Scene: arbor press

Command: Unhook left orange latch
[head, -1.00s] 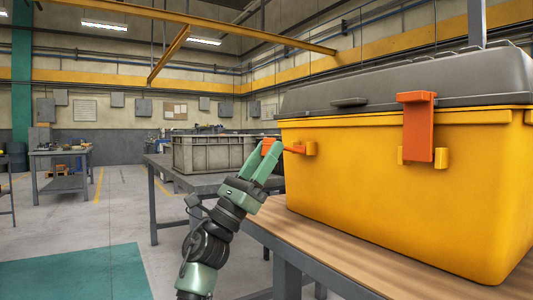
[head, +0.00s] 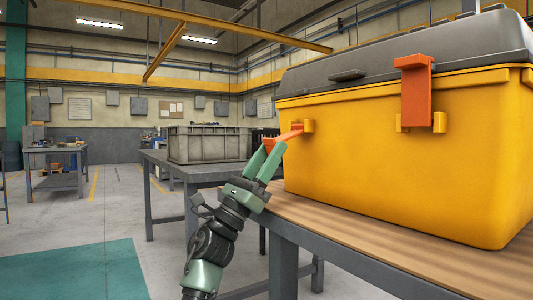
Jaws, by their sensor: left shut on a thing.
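A large yellow toolbox (head: 390,175) with a dark grey lid (head: 410,60) stands on a wooden-topped bench at the right. Its left orange latch (head: 289,134) sticks out from the box's left side, away from the lid, at a yellow hinge mount. My left gripper (head: 270,147) has its green fingers shut on this latch, partly hiding its outer end. A second orange latch (head: 416,90) on the right of the front lies upright against the box, its top over the lid edge. My right gripper does not show.
The wooden bench top (head: 345,228) has a free strip in front of the toolbox. A grey crate (head: 208,144) stands on another bench behind my left gripper. Open floor lies to the left.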

